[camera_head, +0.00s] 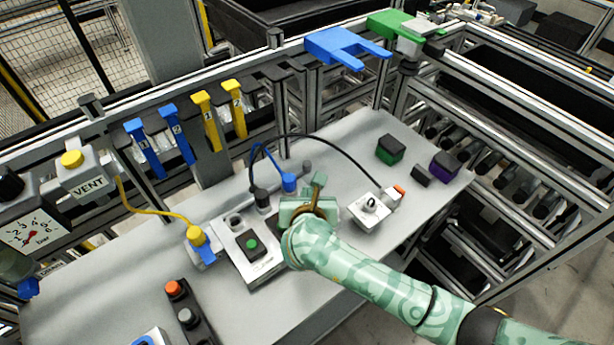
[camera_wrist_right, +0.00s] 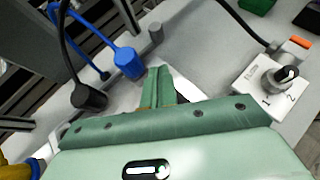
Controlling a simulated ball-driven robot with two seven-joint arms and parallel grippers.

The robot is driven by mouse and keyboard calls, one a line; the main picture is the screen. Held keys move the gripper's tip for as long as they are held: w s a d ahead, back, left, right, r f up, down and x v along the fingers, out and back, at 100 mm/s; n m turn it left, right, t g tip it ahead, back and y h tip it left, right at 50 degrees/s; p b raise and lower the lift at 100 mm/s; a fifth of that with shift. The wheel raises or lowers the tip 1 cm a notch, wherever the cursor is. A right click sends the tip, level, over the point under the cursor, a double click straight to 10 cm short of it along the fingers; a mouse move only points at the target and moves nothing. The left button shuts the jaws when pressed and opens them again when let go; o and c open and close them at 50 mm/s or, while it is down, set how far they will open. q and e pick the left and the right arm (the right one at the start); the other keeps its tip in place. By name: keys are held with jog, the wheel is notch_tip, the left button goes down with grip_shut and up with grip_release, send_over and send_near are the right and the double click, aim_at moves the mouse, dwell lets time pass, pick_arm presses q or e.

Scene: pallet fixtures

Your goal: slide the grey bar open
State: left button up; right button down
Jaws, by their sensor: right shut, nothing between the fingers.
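My right gripper (camera_head: 318,183) is shut and empty, low over the table beside the white fixture plate (camera_head: 262,268). Its closed green fingers also show in the right wrist view (camera_wrist_right: 158,80). A short grey peg (camera_head: 307,167) stands just beyond the fingertips, near the blue plug (camera_head: 289,182); the peg also shows in the right wrist view (camera_wrist_right: 155,32). I cannot clearly make out the grey bar; the fingers and hand hide part of this area. A white surface shows partly behind the fingers. My left gripper is not in view.
A black plug (camera_head: 261,199) and its cables stand left of the hand. A white switch box (camera_head: 368,212) with a rotary knob is at the right. The front right tabletop is clear.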

aim_at(308, 170)
jog(key=w, duration=0.2)
jog(key=w+f, duration=0.1)
jog(key=w, duration=0.2)
jog(key=shift+w+f+b, duration=0.3)
jog(key=shift+w, duration=0.6)
jog(key=shift+w+d+b, duration=0.15)
jog(key=shift+w+b, duration=0.05)
jog(key=shift+b, duration=0.3)
jog(key=shift+w+d, duration=0.35)
jog(key=shift+d, duration=0.25)
jog(key=shift+d+r, duration=0.1)
jog(key=shift+d, duration=0.15)
